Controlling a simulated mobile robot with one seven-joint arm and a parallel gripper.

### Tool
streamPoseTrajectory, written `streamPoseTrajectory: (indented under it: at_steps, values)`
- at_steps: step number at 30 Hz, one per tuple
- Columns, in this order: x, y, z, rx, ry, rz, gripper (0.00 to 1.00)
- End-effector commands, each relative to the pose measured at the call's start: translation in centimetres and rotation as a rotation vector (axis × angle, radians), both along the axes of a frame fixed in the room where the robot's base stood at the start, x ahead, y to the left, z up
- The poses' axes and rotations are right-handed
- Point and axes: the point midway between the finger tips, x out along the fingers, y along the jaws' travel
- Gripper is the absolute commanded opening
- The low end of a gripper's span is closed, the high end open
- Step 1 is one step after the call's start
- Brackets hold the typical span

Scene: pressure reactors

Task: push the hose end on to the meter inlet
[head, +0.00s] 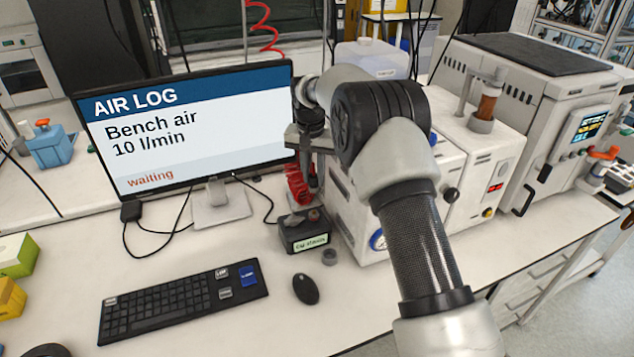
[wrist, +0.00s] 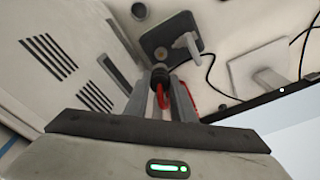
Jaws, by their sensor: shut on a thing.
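The hose end (wrist: 160,76) is a dark ring-like piece with the red hose (wrist: 163,97) behind it. My gripper (wrist: 162,92) is shut on it in the wrist view. In the head view my gripper (head: 308,160) is partly hidden by my arm, and red hose (head: 298,186) shows below it. What looks like the meter is a small dark box (head: 303,232) with a pale label, on the bench below my gripper. In the wrist view the box (wrist: 170,36) lies beyond the hose end, with a pale fitting (wrist: 187,42) and a small round fitting (wrist: 160,53). The hose end appears apart from the box.
A monitor (head: 190,125) reads "waiting". A keyboard (head: 185,300) and mouse (head: 306,288) lie in front. A white vented machine (head: 375,185) stands close right of the box.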

Motion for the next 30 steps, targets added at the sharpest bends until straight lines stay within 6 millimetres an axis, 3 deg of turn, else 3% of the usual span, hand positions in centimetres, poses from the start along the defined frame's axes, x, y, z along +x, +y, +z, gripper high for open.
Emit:
streamPoseTrajectory:
  at_steps: [30]
  values:
    - [-0.1,0.0,-7.3,0.0,0.0,-0.002,0.0]
